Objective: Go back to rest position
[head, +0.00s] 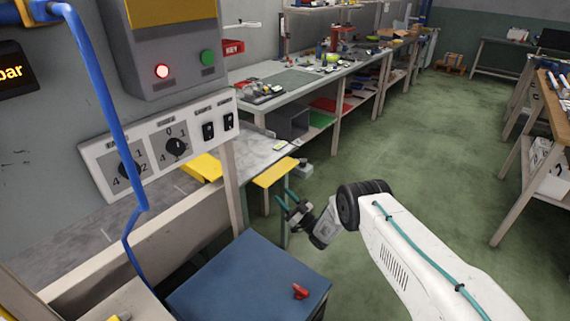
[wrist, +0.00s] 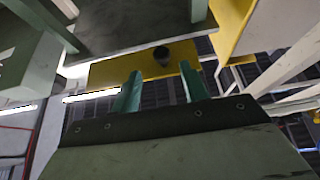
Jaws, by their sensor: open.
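My gripper (head: 285,203) is in the middle of the head view, at the end of my white arm. Its two teal fingers stand apart with nothing between them. It is beside the yellow stool-like surface (head: 274,172) and above the green floor, past the far edge of the blue-topped box. In the wrist view the open fingers of my gripper (wrist: 159,82) point up toward a yellow panel (wrist: 110,72) with a dark round part (wrist: 161,55) on it. I cannot tell how far the panel is from the fingertips.
A blue-topped box (head: 240,275) with a red knob (head: 300,291) stands in front. A grey control panel (head: 160,145) with switches is at the left. A long workbench (head: 300,85) runs behind, and another bench (head: 530,160) stands at the right. The green floor (head: 430,130) between them is clear.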

